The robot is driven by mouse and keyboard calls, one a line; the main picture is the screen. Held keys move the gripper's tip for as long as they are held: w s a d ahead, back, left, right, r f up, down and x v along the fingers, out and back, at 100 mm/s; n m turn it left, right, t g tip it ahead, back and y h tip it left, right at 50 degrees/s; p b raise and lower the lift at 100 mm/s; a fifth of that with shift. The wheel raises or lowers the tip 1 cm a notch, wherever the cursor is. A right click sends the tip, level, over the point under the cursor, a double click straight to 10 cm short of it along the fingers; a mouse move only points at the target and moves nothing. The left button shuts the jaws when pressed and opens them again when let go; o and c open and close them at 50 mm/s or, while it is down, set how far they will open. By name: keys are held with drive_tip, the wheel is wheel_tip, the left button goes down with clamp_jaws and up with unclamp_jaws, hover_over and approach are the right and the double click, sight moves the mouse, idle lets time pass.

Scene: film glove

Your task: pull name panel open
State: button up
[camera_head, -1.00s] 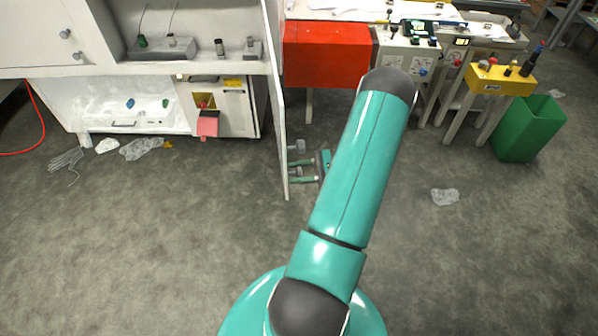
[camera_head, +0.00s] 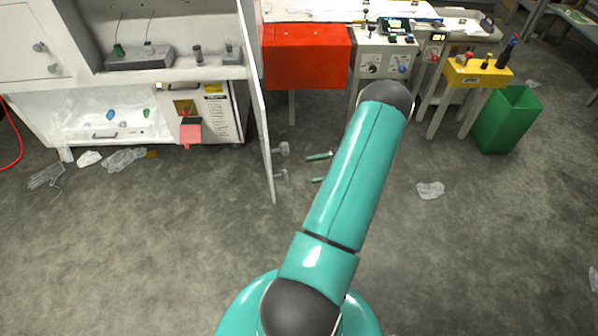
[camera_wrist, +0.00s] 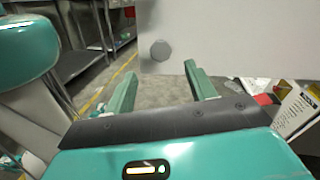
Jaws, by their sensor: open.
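The white panel (camera_head: 262,130) stands swung out from the cabinet and is seen nearly edge-on in the head view. Two grey round knobs, an upper one (camera_head: 282,149) and a lower one (camera_head: 281,175), stick out from its right face. My gripper (camera_head: 309,170) is to the right of the knobs, with its green fingers pointing at the panel, open and empty. A gap shows between fingertips and knobs. In the wrist view the panel (camera_wrist: 225,40) fills the upper right, and one knob (camera_wrist: 160,50) lies beyond the open fingers (camera_wrist: 160,67). My arm hides most of the gripper in the head view.
The cabinet (camera_head: 170,85) is at left. A red box (camera_head: 305,57), control units (camera_head: 385,58), a yellow box (camera_head: 478,72) and a green bin (camera_head: 505,120) stand behind right. Crumpled plastic (camera_head: 430,190) lies on the floor. The floor in front is largely clear.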

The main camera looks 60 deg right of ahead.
drive_tip(key=shift+v, duration=1.65)
